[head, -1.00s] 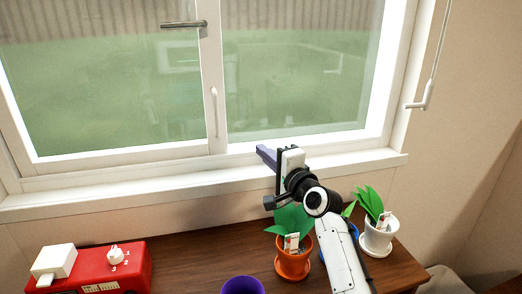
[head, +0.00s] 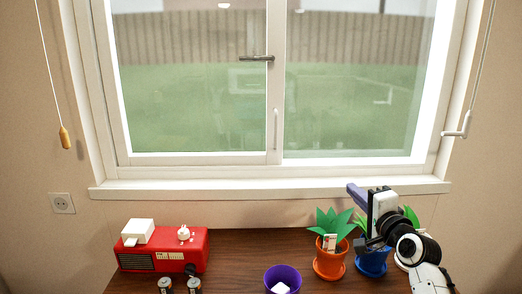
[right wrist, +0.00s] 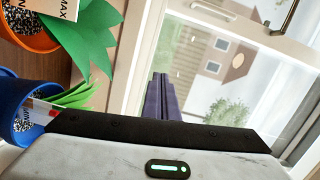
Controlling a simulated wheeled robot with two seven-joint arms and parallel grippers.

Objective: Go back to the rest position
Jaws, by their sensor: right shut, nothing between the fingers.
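My right gripper (head: 355,196) is raised near the window sill, above the pots at the right of the table in the head view. Its purple fingers are together with nothing between them. In the right wrist view the shut fingers (right wrist: 162,98) point toward the window, and no object touches them. My right arm partly covers the blue pot (head: 371,264) and most of a white pot behind it. My left gripper is in neither view.
The wooden table (head: 235,262) bears a red radio (head: 160,261), a purple pot (head: 283,276) with something white inside, and an orange pot (head: 329,264) with a green plant. Two batteries (head: 180,287) stand at the front. The window sill (head: 270,188) runs behind.

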